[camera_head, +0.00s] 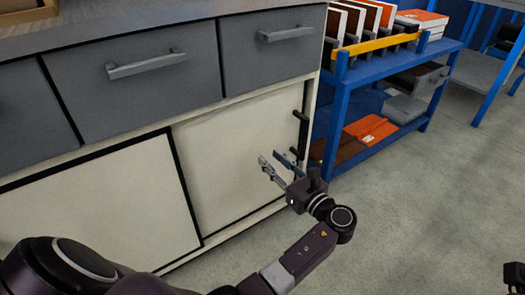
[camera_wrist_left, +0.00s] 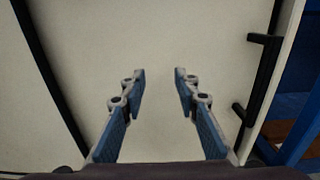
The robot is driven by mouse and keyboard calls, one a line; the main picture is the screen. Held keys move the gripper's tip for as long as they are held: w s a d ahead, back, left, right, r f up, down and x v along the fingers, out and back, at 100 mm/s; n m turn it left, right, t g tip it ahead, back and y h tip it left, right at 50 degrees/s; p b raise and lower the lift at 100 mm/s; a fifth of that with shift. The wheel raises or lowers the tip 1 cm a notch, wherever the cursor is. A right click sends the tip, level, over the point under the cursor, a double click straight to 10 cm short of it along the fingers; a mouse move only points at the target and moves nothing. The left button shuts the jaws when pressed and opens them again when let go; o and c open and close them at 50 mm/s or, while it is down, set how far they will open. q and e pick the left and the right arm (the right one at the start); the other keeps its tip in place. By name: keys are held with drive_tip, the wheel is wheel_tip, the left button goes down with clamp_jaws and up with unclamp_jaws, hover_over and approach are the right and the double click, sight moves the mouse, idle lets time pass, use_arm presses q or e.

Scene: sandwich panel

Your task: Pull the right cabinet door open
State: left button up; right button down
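The right cabinet door (camera_head: 232,150) is a cream panel with dark edges, and it looks closed. It fills the middle of the left wrist view (camera_wrist_left: 160,35). Its black vertical bar handle (camera_head: 302,130) is near the door's right edge. The handle also shows on the right in the left wrist view (camera_wrist_left: 262,80). My left gripper (camera_head: 270,158) is open and empty in front of the door, its fingers pointing at the panel. In the left wrist view the fingers (camera_wrist_left: 158,74) are left of the handle and apart from it. A dark part, apparently my right gripper (camera_head: 514,276), shows at the lower right edge.
Grey drawers (camera_head: 140,80) with bar handles are above the doors. Another cream door (camera_head: 90,215) is to the left. A blue shelf rack (camera_head: 375,72) with orange and white items stands close to the cabinet's right side. The floor (camera_head: 430,190) in front is clear.

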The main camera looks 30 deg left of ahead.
use_arm(q)
drive_tip(key=b+x, duration=0.2)
drive_tip(key=x, duration=0.4)
drive_tip(key=shift+a, duration=0.1)
clamp_jaws()
idle(0.3)
unclamp_jaws()
